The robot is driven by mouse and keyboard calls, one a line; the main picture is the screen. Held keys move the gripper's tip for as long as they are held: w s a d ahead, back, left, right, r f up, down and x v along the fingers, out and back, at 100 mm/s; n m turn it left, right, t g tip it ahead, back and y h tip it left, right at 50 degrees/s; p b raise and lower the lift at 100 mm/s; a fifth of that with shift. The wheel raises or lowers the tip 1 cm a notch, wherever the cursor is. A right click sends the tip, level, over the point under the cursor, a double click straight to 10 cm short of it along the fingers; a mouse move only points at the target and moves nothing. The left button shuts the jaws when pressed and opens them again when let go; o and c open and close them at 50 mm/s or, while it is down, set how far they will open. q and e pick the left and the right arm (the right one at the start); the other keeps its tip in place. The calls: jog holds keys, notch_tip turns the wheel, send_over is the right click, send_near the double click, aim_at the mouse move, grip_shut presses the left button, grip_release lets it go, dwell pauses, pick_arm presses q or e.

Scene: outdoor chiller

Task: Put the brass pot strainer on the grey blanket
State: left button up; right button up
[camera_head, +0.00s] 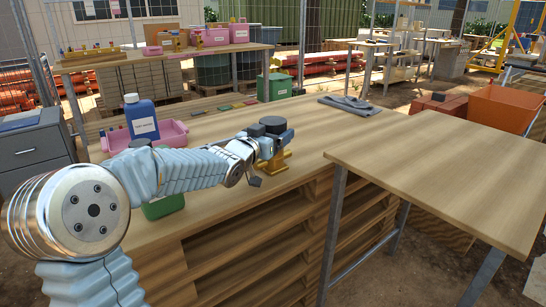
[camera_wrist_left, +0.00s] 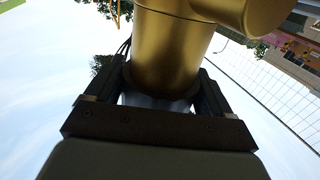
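The brass pot strainer (camera_head: 273,163) is on or just above the wooden counter (camera_head: 225,205), at the end of my left arm; I cannot tell whether its base touches. In the wrist view its gold cylindrical body (camera_wrist_left: 170,55) fills the space between the two dark fingers of my left gripper (camera_wrist_left: 163,88). The fingers seem to press on it from both sides. In the head view my left gripper (camera_head: 270,143) hides part of the strainer. The grey blanket (camera_head: 350,105) lies crumpled on the counter, behind and right of the strainer. My right gripper is out of view.
A blue bottle (camera_head: 141,117) and a pink tray (camera_head: 172,132) stand left on the counter. A green container (camera_head: 163,205) is partly behind my arm. Another green box (camera_head: 274,87) stands at the back. A bare wooden table (camera_head: 450,170) is at right. The counter between strainer and blanket looks clear.

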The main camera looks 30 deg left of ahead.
pick_arm(q)
jog(key=c, duration=1.4)
jog(key=shift+r, duration=0.1)
grip_shut()
jog(key=shift+r, duration=0.1)
